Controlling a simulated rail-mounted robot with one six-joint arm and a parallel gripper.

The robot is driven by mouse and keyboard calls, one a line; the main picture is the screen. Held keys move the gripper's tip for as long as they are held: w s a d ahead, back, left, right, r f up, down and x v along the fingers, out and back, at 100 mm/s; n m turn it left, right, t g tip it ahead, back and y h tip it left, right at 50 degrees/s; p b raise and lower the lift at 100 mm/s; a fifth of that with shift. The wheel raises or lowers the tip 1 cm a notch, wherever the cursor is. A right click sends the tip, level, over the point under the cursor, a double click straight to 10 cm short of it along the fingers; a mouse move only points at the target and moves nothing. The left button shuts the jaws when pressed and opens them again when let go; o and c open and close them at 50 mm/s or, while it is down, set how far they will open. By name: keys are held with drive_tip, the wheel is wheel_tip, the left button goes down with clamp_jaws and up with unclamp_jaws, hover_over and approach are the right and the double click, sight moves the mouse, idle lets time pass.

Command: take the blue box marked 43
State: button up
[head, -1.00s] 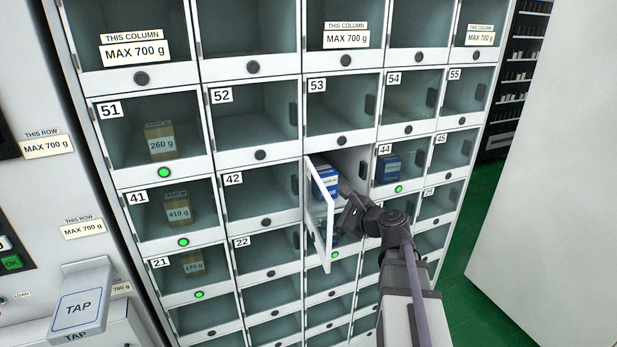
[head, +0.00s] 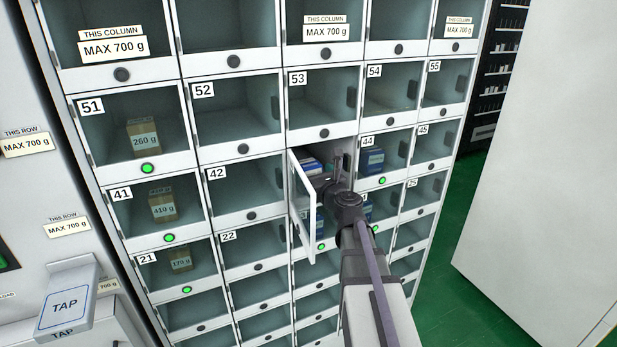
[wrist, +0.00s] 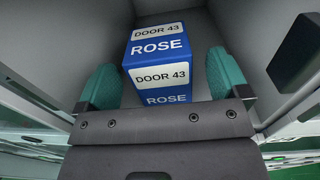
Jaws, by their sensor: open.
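The blue box (wrist: 158,60) has white labels reading "DOOR 43" and "ROSE" and stands inside an open compartment in the wrist view. In the head view the box (head: 312,166) shows only partly, behind my gripper. My gripper (wrist: 160,82) is open, with one green-padded finger on each side of the box's near face. A gap shows between the left finger and the box; the right finger is also apart from it. In the head view my gripper (head: 330,180) reaches into the compartment, its fingertips mostly hidden. The compartment's door (head: 303,208) stands swung open to the left.
Compartment 44 on the right holds another blue box (head: 372,160) behind its closed door. Brown boxes stand in compartments 51 (head: 143,137), 41 (head: 161,205) and 21 (head: 180,260). The compartment walls leave little room around my gripper; a dark latch block (wrist: 295,52) sits at the right.

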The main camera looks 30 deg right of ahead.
sight(308, 167)
drive_tip(key=w, duration=0.3)
drive_tip(key=shift+w+f, duration=0.15)
drive_tip(key=shift+w, duration=0.25)
drive_tip(key=shift+s, duration=0.1)
drive_tip(key=shift+c, duration=0.2)
drive_tip(key=c, duration=1)
drive_tip(key=shift+r+p, duration=0.45)
drive_tip(key=shift+r, duration=0.05)
drive_tip(key=s+d, duration=0.2)
drive_tip(key=s, duration=0.3)
drive_tip(key=s+d, duration=0.2)
drive_tip(key=s, duration=0.4)
drive_tip(key=s+d, duration=0.2)
drive_tip(key=s, duration=0.3)
drive_tip(key=shift+s+d+f, duration=0.15)
drive_tip(key=shift+s+d, duration=0.1)
drive_tip(key=shift+s, duration=0.15)
